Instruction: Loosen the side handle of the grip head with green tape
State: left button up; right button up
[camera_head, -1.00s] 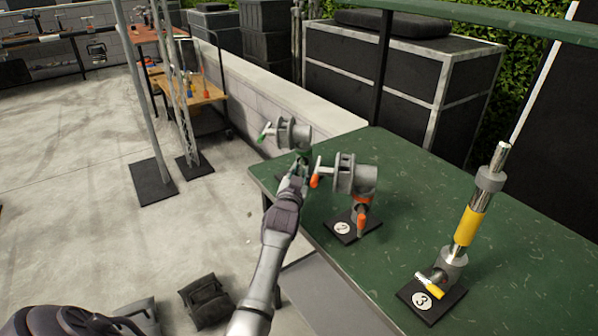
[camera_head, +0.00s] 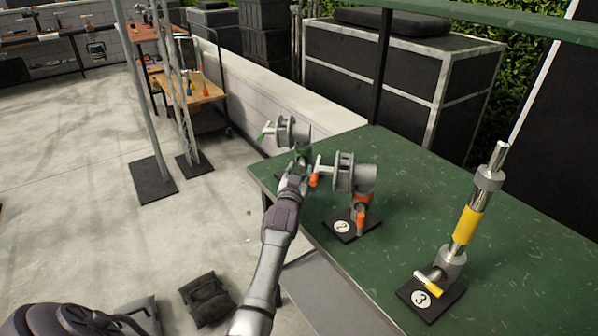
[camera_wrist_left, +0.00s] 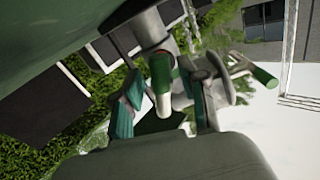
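The grip head with green tape (camera_head: 291,133) stands at the far left corner of the green table. A green-tipped handle (camera_head: 264,133) sticks out to its left. My left gripper (camera_head: 296,170) is at the lower part of this grip head, and its fingers look small there. In the left wrist view a green-ended handle (camera_wrist_left: 160,85) lies between the two spread fingers of my left gripper (camera_wrist_left: 168,92). A gap shows beside the handle, and contact is not clear. A second green-ended handle (camera_wrist_left: 264,78) points right. My right gripper is not in view.
The grip head with orange tape (camera_head: 355,178) on base 2 stands close to the right of my left gripper. A yellow-taped stand (camera_head: 467,226) on base 3 is nearer on the green table (camera_head: 405,165). Black cases (camera_head: 400,80) stand behind.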

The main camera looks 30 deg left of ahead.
pick_arm(q)
jog(key=shift+s, duration=0.1)
jog(key=v, duration=1.2)
dwell(0.4)
